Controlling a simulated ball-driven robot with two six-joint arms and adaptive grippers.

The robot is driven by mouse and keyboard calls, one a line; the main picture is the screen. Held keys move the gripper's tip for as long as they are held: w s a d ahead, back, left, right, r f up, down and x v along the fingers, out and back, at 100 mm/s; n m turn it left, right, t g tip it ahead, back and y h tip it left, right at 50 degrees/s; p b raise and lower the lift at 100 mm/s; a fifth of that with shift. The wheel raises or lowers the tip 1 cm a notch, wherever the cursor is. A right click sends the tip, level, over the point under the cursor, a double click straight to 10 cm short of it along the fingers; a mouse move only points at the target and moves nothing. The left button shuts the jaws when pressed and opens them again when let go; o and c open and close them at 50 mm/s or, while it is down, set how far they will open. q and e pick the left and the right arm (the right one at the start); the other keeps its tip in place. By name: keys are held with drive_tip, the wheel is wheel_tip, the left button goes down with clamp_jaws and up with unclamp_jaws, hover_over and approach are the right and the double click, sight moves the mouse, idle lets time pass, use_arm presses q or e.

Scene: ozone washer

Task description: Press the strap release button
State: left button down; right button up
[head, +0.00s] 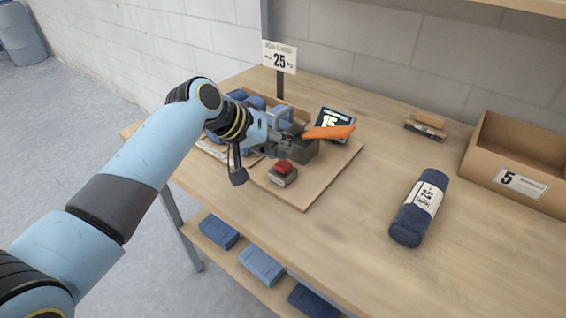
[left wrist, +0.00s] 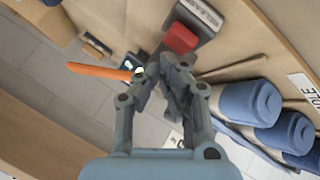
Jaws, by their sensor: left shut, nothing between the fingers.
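The release button is a red cap (head: 283,167) on a small grey box (head: 284,179) near the front of a board on the table. The red cap shows in the left wrist view (left wrist: 180,38) just beyond the fingertips, with a printed label on its box (left wrist: 200,15). My left gripper (head: 288,143) is shut and empty, behind the button and a little above it in the head view. I see no contact with the button. My right gripper is not in view.
An orange bar (head: 332,132) lies close to the fingertips, over a dark grey block (head: 305,149). Blue rolls show in the left wrist view (left wrist: 250,104). A dark blue roll (head: 408,222) and a cardboard box (head: 515,150) are at the right. Clear tabletop lies between.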

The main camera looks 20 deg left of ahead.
sight(281, 162)
use_arm(q)
drive_tip(key=shift+f, duration=0.25)
drive_tip(key=shift+f, duration=0.2)
idle(0.4)
drive_tip(key=shift+f+b, duration=0.35)
drive_tip(key=shift+f, duration=0.15)
idle(0.3)
drive_tip(key=shift+r+p, duration=1.1)
drive_tip(key=shift+p, duration=0.1)
wheel_tip(281, 162, up, 5)
drive_tip(key=p, duration=0.5)
drive_tip(key=shift+r, duration=0.1)
idle(0.4)
